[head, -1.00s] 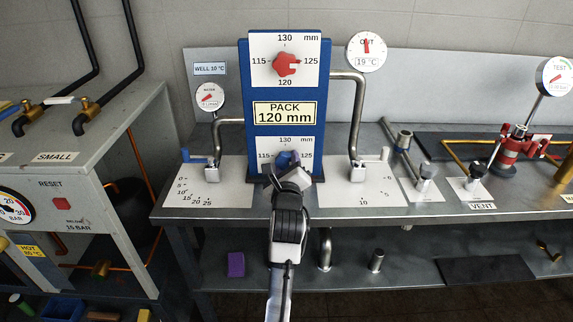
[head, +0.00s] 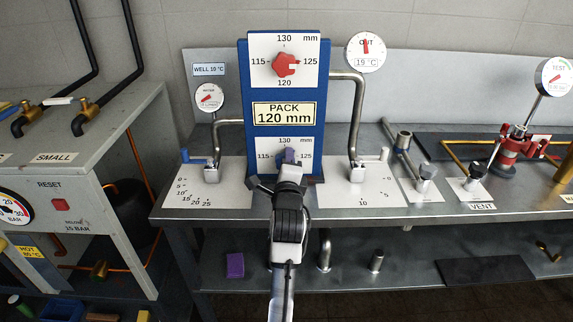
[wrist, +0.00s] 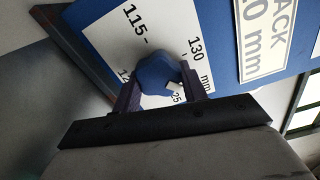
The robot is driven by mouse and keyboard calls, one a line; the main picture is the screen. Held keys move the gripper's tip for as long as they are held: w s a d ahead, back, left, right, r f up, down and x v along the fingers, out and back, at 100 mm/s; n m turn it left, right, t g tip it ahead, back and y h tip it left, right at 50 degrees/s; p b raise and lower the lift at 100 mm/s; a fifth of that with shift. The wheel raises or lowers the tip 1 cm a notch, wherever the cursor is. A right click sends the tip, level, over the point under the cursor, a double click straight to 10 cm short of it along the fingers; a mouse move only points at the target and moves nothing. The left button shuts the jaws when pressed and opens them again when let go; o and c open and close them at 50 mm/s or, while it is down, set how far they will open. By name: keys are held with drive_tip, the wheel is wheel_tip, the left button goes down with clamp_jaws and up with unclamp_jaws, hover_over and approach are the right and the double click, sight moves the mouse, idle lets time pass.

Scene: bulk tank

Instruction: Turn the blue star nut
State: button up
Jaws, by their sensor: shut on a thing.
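The blue star nut (wrist: 157,72) sits on the lower white dial plate of the blue panel, and its white mark shows toward the lower right in the wrist view. My gripper (wrist: 163,82) is shut on it, with one dark finger on either side. In the head view my gripper (head: 288,162) is in front of the lower dial and hides most of the nut. The lower dial plate (head: 265,146) carries the marks 115, 130 and 125 mm; its lower part is hidden in the head view.
Above are a yellow "PACK 120 mm" sign (head: 284,113) and a red star nut (head: 285,65) on the upper dial.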

drive_tip(key=n, duration=0.5)
drive_tip(key=shift+r+n, duration=0.1)
drive_tip(key=shift+n, duration=0.2)
drive_tip(key=shift+n+p, duration=0.4)
drive_tip(key=shift+n, duration=1.5)
drive_tip(key=o, duration=1)
drive_tip(key=shift+r, duration=0.1)
drive_tip(key=shift+c, duration=0.2)
drive_tip(key=shift+s, duration=0.1)
drive_tip(key=s, duration=1.3)
drive_tip(key=shift+s+b, duration=0.3)
